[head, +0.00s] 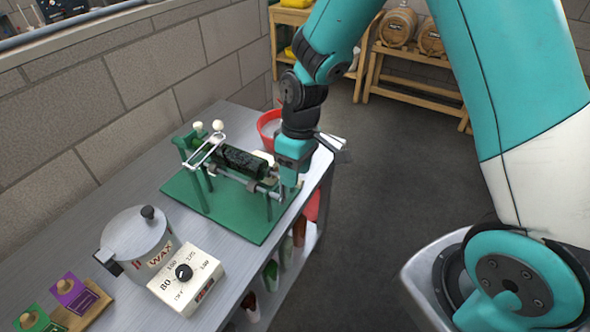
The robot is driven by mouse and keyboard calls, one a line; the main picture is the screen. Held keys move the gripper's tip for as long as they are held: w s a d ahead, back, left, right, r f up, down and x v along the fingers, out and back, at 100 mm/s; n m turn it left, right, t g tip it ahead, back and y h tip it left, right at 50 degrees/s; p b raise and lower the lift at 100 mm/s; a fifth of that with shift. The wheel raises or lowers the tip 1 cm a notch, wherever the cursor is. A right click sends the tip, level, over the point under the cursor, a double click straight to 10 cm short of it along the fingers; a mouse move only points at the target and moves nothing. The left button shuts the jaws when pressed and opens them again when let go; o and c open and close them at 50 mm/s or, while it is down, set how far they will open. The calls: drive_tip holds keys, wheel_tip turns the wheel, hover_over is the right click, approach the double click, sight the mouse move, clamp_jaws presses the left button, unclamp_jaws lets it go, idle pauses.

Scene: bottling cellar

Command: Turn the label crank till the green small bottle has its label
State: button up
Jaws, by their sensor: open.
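The green small bottle (241,161) lies on its side in the labelling machine, on rollers above a green base plate (228,222). It looks dark, and I cannot make out a label on it. A white-knobbed metal arm (206,150) stands at the machine's left end. My gripper (289,181) points down at the machine's right end, close to the roller axle. It is open, but its fingertips are hard to make out. The label crank is not clearly visible; my gripper and wrist cover that end, so I cannot tell whether they touch it.
A wax pot (138,240) and a white dial box (187,279) stand at the front left. Bottles fill the shelf below the bench's right edge.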

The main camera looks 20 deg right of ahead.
drive_tip(key=shift+s+a+f, duration=0.1)
drive_tip(key=shift+f, duration=0.55)
clamp_jaws()
